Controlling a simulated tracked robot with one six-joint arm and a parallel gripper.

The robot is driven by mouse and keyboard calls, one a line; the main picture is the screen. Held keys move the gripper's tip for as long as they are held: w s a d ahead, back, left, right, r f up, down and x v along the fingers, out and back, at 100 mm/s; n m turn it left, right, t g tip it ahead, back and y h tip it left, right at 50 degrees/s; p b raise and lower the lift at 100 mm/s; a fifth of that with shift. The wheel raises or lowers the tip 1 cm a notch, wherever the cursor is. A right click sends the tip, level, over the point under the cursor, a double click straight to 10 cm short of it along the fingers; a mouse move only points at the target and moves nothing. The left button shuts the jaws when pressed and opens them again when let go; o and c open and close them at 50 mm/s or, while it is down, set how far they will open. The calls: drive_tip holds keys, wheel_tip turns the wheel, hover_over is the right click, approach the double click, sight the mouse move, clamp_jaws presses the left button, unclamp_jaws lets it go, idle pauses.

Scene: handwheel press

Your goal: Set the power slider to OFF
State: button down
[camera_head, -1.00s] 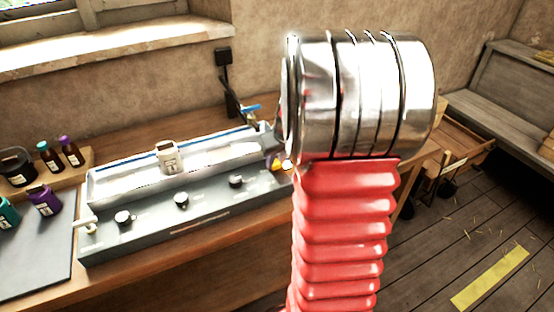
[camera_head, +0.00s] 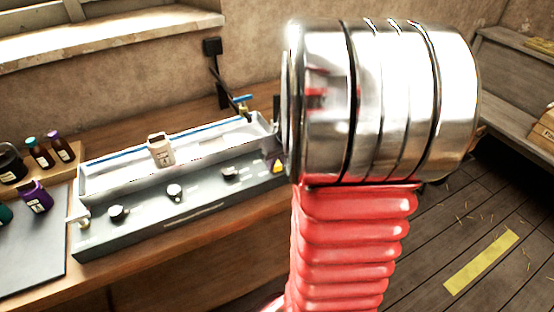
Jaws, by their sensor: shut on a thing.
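The power slider cannot be made out for certain.
A blue-handled tap (camera_head: 241,99) is behind the machine's right end. Several small bottles and a dark mat (camera_head: 30,250) are at the left. A bench seat (camera_head: 515,75) and open floor lie at the right.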

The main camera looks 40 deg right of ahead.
drive_tip(key=c, duration=1.5)
unclamp_jaws()
drive_tip(key=shift+s, duration=0.15)
drive_tip(key=shift+r, duration=0.15)
drive_tip(key=v, duration=1.3)
drive_tip(key=shift+s+r, duration=0.1)
drive_tip(key=shift+r, duration=0.1)
drive_tip(key=shift+a, duration=0.1)
drive_tip(key=s+a+n, duration=0.1)
drive_tip(key=s+a, duration=0.1)
drive_tip(key=a, duration=0.7)
drive_tip(key=s+a+n+y, duration=0.1)
drive_tip(key=s+a, duration=0.1)
drive_tip(key=a, duration=0.7)
drive_tip(key=s+a+n+t, duration=0.1)
drive_tip(key=a, duration=0.9)
drive_tip(key=shift+s+r, duration=0.35)
drive_tip(key=shift+s, duration=0.05)
